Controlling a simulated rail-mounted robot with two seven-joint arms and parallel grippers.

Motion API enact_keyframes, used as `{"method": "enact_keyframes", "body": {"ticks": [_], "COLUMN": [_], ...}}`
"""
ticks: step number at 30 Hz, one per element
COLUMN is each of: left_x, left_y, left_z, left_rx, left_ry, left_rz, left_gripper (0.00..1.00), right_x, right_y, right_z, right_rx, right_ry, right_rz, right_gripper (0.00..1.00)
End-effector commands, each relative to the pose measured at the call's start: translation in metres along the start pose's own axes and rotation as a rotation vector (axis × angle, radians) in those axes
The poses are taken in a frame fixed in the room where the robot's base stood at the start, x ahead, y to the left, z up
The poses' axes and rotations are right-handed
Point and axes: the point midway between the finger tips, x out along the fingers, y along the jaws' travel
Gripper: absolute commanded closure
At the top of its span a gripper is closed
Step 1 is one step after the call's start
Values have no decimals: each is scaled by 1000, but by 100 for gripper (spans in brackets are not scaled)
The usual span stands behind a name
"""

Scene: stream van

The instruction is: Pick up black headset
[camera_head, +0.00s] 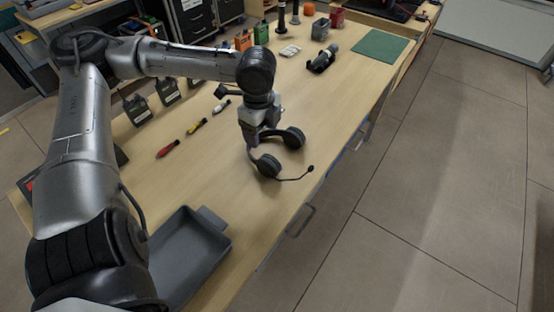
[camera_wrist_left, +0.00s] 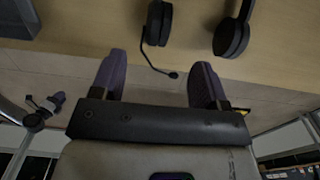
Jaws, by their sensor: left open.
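The black headset (camera_head: 268,166) lies on the wooden workbench near its right edge in the head view, its thin microphone boom pointing toward the edge. In the left wrist view, two parts of the headset (camera_wrist_left: 233,37) show at the top, with the boom hanging between my fingers' directions. My left gripper (camera_head: 252,143) is directly over or beside the headset's band in the head view; the exact gap cannot be told. In the left wrist view my left gripper (camera_wrist_left: 158,82) has its two fingers spread apart with nothing between them. My right gripper is out of view.
A grey tray (camera_head: 187,245) sits at the bench's near end. Red (camera_head: 167,149), yellow (camera_head: 196,127) and white (camera_head: 221,107) handled tools lie left of the headset. A black device (camera_head: 322,60) and a green mat (camera_head: 380,46) lie farther back. Open floor is to the right.

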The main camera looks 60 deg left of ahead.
Motion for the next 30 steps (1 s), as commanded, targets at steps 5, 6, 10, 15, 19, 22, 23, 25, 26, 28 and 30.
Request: {"method": "enact_keyframes", "body": {"ticks": [5,6,10,15,19,22,23,25,26,28,30], "left_x": [19,26,49,73,82,85,85,86,88,92,98], "left_y": [0,0,0,0,0,-1,-1,-1,-1,-1,-1], "left_z": [1,0,1,0,1,1,1,0,0,0,0], "left_rx": [0,1,1,1,1,1,1,1,1,1,1], "left_ry": [-3,-2,-3,-2,-3,-2,-2,-2,-2,-2,-3], "left_rz": [3,3,4,2,2,1,0,0,0,1,1], "left_gripper": [32,32,32,32,32,32,32,32,32,32,32], "right_x": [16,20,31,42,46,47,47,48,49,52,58], "right_y": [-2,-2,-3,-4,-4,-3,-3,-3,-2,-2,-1], "right_z": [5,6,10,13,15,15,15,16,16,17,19], "right_rx": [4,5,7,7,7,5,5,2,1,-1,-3], "right_ry": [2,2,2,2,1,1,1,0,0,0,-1], "right_rz": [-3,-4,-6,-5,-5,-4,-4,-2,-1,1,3], "right_gripper": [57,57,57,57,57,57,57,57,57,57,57]}}
